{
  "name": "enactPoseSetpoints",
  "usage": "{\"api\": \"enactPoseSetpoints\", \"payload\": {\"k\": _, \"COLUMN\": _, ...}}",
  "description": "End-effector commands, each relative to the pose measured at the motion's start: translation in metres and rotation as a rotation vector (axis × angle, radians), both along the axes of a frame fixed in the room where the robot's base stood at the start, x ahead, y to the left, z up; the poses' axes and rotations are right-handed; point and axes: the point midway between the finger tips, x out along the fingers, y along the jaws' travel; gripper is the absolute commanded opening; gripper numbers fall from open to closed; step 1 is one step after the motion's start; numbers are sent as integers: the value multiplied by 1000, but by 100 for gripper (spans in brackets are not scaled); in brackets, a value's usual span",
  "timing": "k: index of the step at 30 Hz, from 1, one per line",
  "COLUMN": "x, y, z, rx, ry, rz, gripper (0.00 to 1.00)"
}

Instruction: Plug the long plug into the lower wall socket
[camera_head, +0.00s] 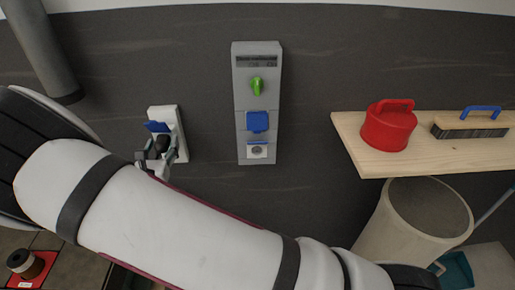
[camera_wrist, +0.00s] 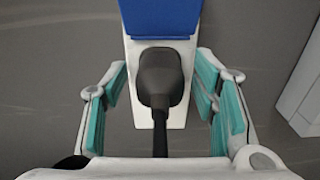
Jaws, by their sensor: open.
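A small white wall socket box (camera_head: 182,137) with a raised blue flap (camera_head: 157,127) is on the dark wall, left of centre. It also shows in the wrist view (camera_wrist: 136,115), with its blue flap (camera_wrist: 160,17). A black plug (camera_wrist: 160,75) is at the front of this box, under the flap, with its cable running down. Its tip is hidden, so how deep it sits cannot be told. My gripper (camera_wrist: 163,92) is open, its teal-padded fingers on both sides of the plug with gaps. In the head view my gripper (camera_head: 156,160) is partly hidden at the box.
A tall grey panel (camera_head: 242,100) right of the box has a green knob (camera_head: 257,86), a blue flap (camera_head: 257,122) and an uncovered round socket (camera_head: 257,151). A bin (camera_head: 385,225) stands below.

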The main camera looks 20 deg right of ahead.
Motion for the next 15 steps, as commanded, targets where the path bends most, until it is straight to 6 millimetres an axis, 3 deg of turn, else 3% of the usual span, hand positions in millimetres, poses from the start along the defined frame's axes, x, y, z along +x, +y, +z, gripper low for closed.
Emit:
{"api": "enactPoseSetpoints", "payload": {"k": 13, "x": 0, "y": 0, "z": 0, "rx": 0, "ry": 0, "rz": 0, "gripper": 53}}
{"api": "enactPoseSetpoints", "payload": {"k": 15, "x": 0, "y": 0, "z": 0, "rx": 0, "ry": 0, "rz": 0, "gripper": 40}}
